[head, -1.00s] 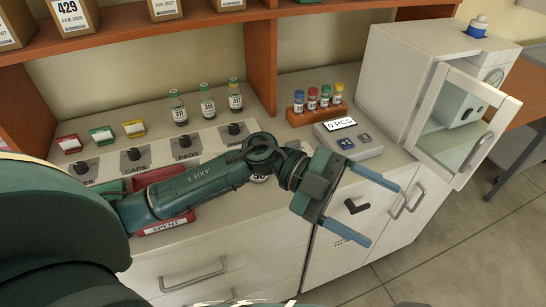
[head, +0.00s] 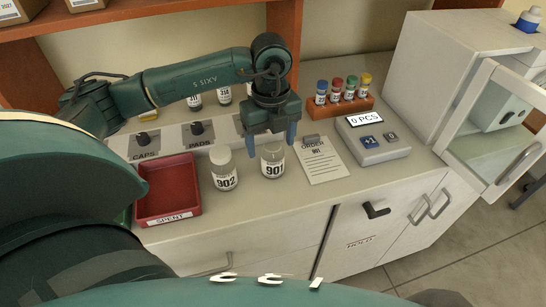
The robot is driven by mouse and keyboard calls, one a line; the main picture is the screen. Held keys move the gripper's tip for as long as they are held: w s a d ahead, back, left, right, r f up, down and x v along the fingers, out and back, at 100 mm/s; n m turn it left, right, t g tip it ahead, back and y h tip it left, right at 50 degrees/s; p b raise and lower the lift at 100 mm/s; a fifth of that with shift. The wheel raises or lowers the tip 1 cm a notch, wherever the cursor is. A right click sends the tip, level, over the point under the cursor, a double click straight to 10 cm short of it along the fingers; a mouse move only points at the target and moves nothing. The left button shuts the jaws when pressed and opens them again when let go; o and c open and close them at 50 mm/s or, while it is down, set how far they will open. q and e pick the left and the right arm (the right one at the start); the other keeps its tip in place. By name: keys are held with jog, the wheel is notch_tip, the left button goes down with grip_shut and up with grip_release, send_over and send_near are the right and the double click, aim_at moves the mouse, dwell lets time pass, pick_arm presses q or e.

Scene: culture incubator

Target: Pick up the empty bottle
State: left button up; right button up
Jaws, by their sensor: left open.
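Two bottles with light caps and white labels stand upright on the counter. Bottle 902 (head: 224,172) is beside the red tray, and bottle 901 (head: 273,163) is to its right. I cannot tell from this view which one is empty. My left gripper (head: 269,142) points down at bottle 901, with its blue fingers open and apart on either side of the cap. Whether the fingers touch the bottle is not clear. My right gripper is not in view.
A red SPENT tray (head: 167,219) is left of the bottles. An order sheet (head: 322,165), a counter display (head: 376,140) and a rack of colour-capped vials (head: 345,104) are to the right. The incubator (head: 430,75) has its glass door open.

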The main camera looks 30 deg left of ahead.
aim_at(272, 160)
pick_arm(q)
notch_tip(272, 160, down, 6)
jog(key=shift+d+r+p, duration=0.15)
jog(key=shift+r+p, duration=0.05)
jog(key=shift+p, duration=0.3)
jog(key=shift+f, duration=0.25)
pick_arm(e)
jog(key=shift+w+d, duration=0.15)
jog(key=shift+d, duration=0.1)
pick_arm(q)
jog(key=shift+c, duration=0.3)
jog(key=c, duration=1)
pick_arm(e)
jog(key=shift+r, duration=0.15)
pick_arm(q)
jog(key=shift+r, duration=0.1)
